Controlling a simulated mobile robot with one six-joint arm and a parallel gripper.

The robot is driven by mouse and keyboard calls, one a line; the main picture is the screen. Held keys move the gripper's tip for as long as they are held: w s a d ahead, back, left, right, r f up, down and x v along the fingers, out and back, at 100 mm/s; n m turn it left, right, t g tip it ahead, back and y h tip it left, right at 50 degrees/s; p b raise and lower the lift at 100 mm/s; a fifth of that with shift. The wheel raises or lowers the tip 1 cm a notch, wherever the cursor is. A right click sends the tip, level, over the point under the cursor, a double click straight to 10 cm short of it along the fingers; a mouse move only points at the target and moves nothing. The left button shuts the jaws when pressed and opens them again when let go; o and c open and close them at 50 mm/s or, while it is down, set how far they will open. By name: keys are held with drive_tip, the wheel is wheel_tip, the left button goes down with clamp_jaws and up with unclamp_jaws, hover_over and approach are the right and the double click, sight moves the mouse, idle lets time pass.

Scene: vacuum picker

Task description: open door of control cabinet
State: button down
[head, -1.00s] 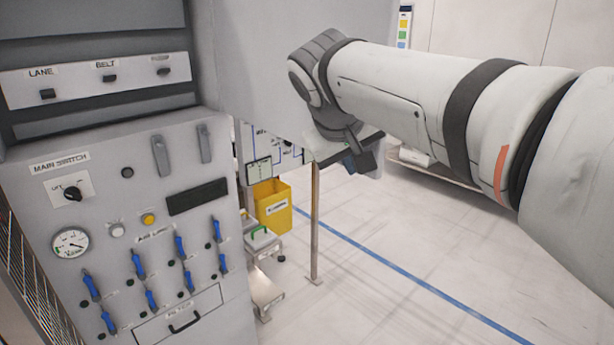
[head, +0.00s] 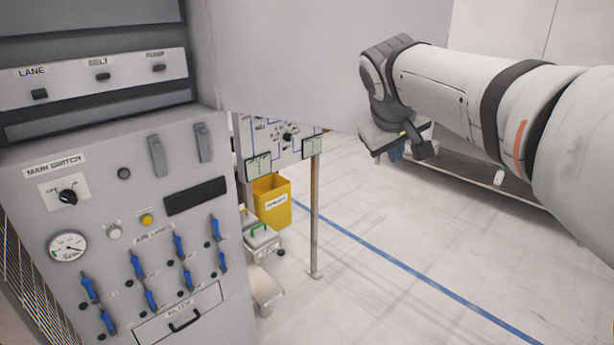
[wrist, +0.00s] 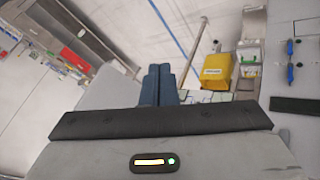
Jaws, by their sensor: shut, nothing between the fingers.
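The control cabinet (head: 110,190) stands at the left in the head view, with labelled switches, a gauge and blue levers on its front. Its large grey door (head: 300,60) stands swung out to the right of the upper cabinet, so the LANE, BELT and PUMP switch strip (head: 95,78) is exposed. My gripper (head: 397,153) is below the door's lower right part, beside its right edge. Whether it touches the door cannot be told. In the wrist view, its blue fingers (wrist: 158,82) are together and empty. No door handle shows.
A yellow bin (head: 271,202) and a post (head: 315,220) stand behind the cabinet, near a panel with blue lines (head: 280,135). A low bench or rail (head: 510,187) runs along the back right. The floor with the blue line is clear.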

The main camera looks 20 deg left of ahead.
drive_tip(key=s+d+r+b, duration=0.2)
drive_tip(key=s+d+r, duration=0.1)
drive_tip(key=s+r, duration=0.55)
drive_tip(key=s+d+f+m+g, duration=0.1)
drive_tip(key=s+d+f+m, duration=0.15)
drive_tip(key=d+f, duration=0.5)
drive_tip(key=s+d+f+m+g, duration=0.2)
drive_tip(key=s+d+f, duration=0.2)
drive_tip(key=d+f, duration=0.4)
drive_tip(key=s+d+f+m, duration=0.2)
drive_tip(key=s+f, duration=0.3)
drive_tip(key=f, duration=0.3)
drive_tip(key=s+d+f+m+g, duration=0.1)
drive_tip(key=s+d+f+m, duration=0.1)
drive_tip(key=s+f, duration=0.3)
wheel_tip(320, 180, down, 3)
drive_tip(key=shift+d+r, duration=0.15)
drive_tip(key=shift+d, duration=0.65)
